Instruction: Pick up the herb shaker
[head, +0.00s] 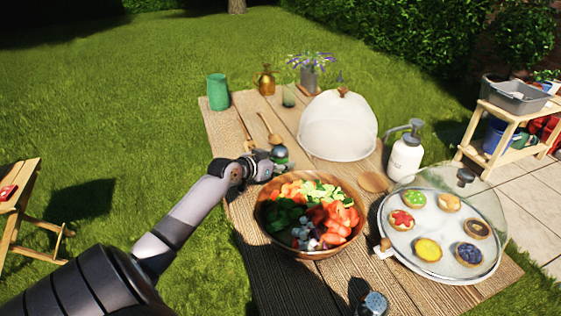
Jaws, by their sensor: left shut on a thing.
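The herb shaker (280,153), a small jar with a dark top and a green part, is at the tip of my left gripper (268,162). My left gripper comes in from the left over the wooden table (226,132) and is shut on the shaker. The fingers hide part of the jar. I cannot tell whether its base touches the table.
A wooden bowl (264,226) of chopped vegetables stands just in front of the gripper. A white dome cover (338,128) and a wooden spoon (270,128) lie behind.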

